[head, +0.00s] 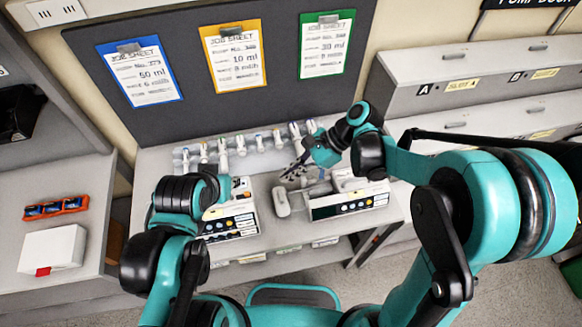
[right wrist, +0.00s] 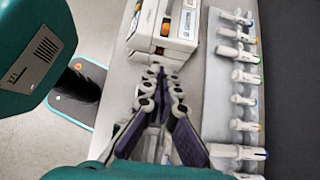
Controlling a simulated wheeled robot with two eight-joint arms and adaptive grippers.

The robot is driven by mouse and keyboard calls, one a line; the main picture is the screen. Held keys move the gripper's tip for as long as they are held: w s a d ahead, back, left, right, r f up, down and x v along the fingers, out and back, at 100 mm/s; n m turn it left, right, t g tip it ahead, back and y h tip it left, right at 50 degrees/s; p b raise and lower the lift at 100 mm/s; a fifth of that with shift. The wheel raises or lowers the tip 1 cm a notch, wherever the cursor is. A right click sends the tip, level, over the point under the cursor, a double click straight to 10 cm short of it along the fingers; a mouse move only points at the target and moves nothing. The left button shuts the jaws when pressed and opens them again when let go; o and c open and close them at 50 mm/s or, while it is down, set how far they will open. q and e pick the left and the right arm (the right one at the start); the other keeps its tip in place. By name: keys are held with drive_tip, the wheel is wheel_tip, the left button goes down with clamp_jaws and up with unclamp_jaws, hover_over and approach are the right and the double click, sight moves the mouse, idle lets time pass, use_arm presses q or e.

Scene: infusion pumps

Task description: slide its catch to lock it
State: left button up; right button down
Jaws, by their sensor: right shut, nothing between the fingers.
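Two white infusion pumps stand on the bench. The left pump (head: 232,222) is partly hidden behind my left arm, and the right pump (head: 350,204) is below my right forearm. My right gripper (head: 294,170) is above the bench between the pumps, shut and empty. In the right wrist view its fingertips (right wrist: 155,72) point at the near end of a white pump (right wrist: 163,38), apparently the left one. I cannot tell whether they touch it. The catch is too small to make out. My left gripper's fingers are hidden behind its arm.
A grey tray of several syringes (head: 250,143) lies along the bench's back. A small light-grey object (head: 282,202) lies between the pumps. Three job sheets hang on the dark board (head: 185,40). A side table at left holds an orange rack (head: 56,208) and a white box (head: 52,248).

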sight(250, 195)
drive_tip(key=shift+s+a+f+b, duration=0.15)
drive_tip(key=shift+s+a+f, duration=0.2)
drive_tip(key=shift+a+f, duration=0.7)
drive_tip(key=shift+s+a+f+b, duration=0.2)
drive_tip(key=shift+s+a+f, duration=0.2)
drive_tip(key=shift+a, duration=1.25)
drive_tip(key=shift+s+a+f+b, duration=0.15)
drive_tip(key=shift+s+a+f, duration=0.15)
drive_tip(key=shift+a+f, duration=0.8)
drive_tip(key=shift+a+r, duration=0.3)
